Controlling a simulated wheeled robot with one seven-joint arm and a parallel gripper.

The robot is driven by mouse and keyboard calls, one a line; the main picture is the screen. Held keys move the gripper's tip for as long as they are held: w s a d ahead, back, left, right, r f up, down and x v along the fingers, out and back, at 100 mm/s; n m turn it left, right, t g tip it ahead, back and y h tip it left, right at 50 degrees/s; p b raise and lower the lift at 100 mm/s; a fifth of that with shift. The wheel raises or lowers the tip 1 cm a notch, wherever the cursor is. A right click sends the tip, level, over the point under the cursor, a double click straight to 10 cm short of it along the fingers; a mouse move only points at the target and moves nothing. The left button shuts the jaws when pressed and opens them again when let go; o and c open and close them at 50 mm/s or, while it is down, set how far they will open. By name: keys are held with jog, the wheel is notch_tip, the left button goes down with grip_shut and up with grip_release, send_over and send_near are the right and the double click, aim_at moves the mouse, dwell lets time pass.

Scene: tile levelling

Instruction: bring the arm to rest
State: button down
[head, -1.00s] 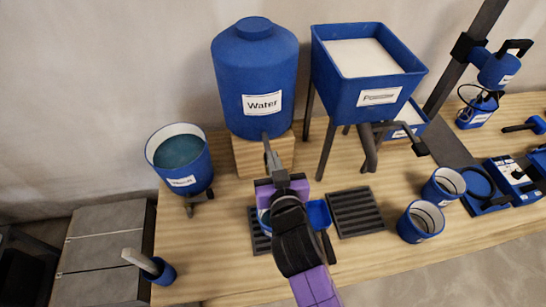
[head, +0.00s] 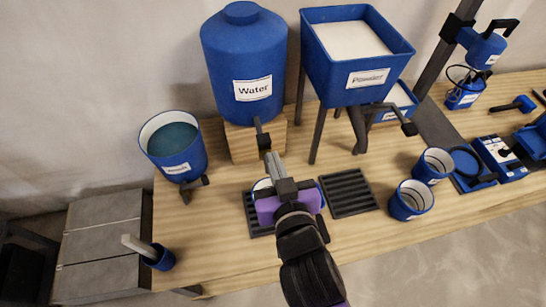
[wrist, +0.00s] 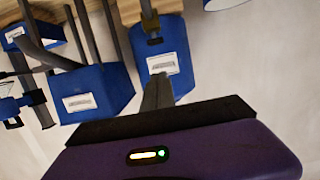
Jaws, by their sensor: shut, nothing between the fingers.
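My gripper (head: 267,158) is purple and dark grey. In the head view it is above the front of the bench, over the left black grate, with its fingers pointing toward the blue water tank (head: 246,70). The fingers are shut and hold nothing. In the wrist view the shut fingers (wrist: 158,90) point toward the water tank (wrist: 160,62), which appears upside down. A blue cup stands on the left grate (head: 258,222), mostly hidden behind my gripper; its white rim and part of its side show.
A blue powder hopper (head: 365,80) on legs stands right of the tank. A blue bucket (head: 178,167) is at the left. Two blue cups (head: 410,199) stand right of the bare grate (head: 348,194). A holder with a grey-handled tool (head: 160,258) sits at the front left.

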dwell(0.4)
jog(key=s+d+m+h, duration=0.1)
jog(key=s+d, duration=0.6)
jog(key=s, duration=0.3)
jog(key=s+d+f+m+h, duration=0.1)
jog(key=s+d, duration=0.6)
jog(key=s, duration=0.3)
jog(key=s+d+m+h, duration=0.1)
jog(key=s+d+h, duration=0.1)
jog(key=s+d, duration=0.5)
jog(key=s, duration=0.3)
jog(key=shift+s+d+f, duration=0.2)
jog(key=shift+d, duration=0.15)
